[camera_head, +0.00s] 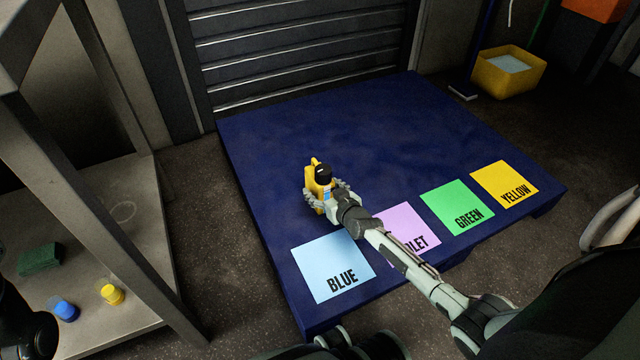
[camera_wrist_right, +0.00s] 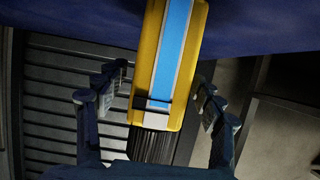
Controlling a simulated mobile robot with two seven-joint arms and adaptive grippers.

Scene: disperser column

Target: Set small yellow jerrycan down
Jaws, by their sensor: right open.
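The small yellow jerrycan (camera_head: 311,181) has a black cap and a blue label stripe. It appears upright on the dark blue platform (camera_head: 300,120), behind the light blue BLUE sheet (camera_head: 328,262). My right gripper (camera_head: 332,193) reaches around it from the front right. In the right wrist view the jerrycan (camera_wrist_right: 183,90) appears inverted between the fingers of my right gripper (camera_wrist_right: 158,92), which are open with gaps on both sides. Whether its base fully touches the platform is hard to tell. My left gripper cannot be made out.
VIOLET (camera_head: 402,218), GREEN (camera_head: 457,205) and YELLOW (camera_head: 504,184) sheets line the platform's front; my right arm partly covers VIOLET. A metal shelf (camera_head: 95,240) stands left, holding a green sponge (camera_head: 40,259). A yellow bucket (camera_head: 508,72) sits back right. The platform's back is clear.

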